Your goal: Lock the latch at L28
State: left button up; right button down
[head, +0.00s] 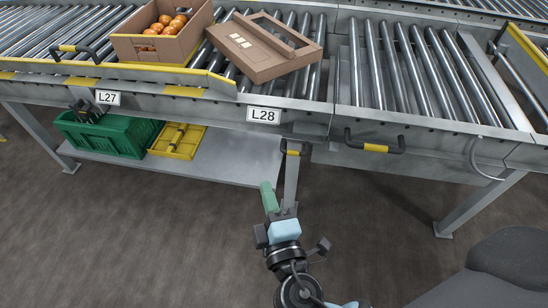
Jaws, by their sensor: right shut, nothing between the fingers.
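The white L28 sign (264,115) is on the front rail of the roller conveyor. Just right of and below it, a small dark latch piece with a yellow band (293,151) hangs at the top of a grey leg. Whether it is locked cannot be told. Further right, a black handle with a yellow grip (375,148) is on the front of the neighbouring roller section (440,128). My right gripper (269,194) has green fingers, shut and empty. In the picture it is below the sign and the latch, apart from both. My left gripper is not in view.
Left are the L27 sign (108,97) and a black-and-yellow handle (76,48). A green crate (108,139) and yellow tray (190,152) stand on the lower shelf.

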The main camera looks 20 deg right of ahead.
aim_at(290, 153)
jog(key=w+d+b, duration=0.1)
jog(key=w+d, duration=0.4)
jog(key=w, duration=0.3)
jog(key=shift+b, duration=0.4)
jog(key=shift+f, duration=0.1)
jog(key=shift+s+d+p, duration=0.15)
jog(key=shift+s+d, duration=0.4)
jog(key=shift+d, duration=0.35)
jog(key=shift+s+d+p, duration=0.15)
jog(key=shift+s+d, duration=0.4)
jog(key=shift+d, duration=0.3)
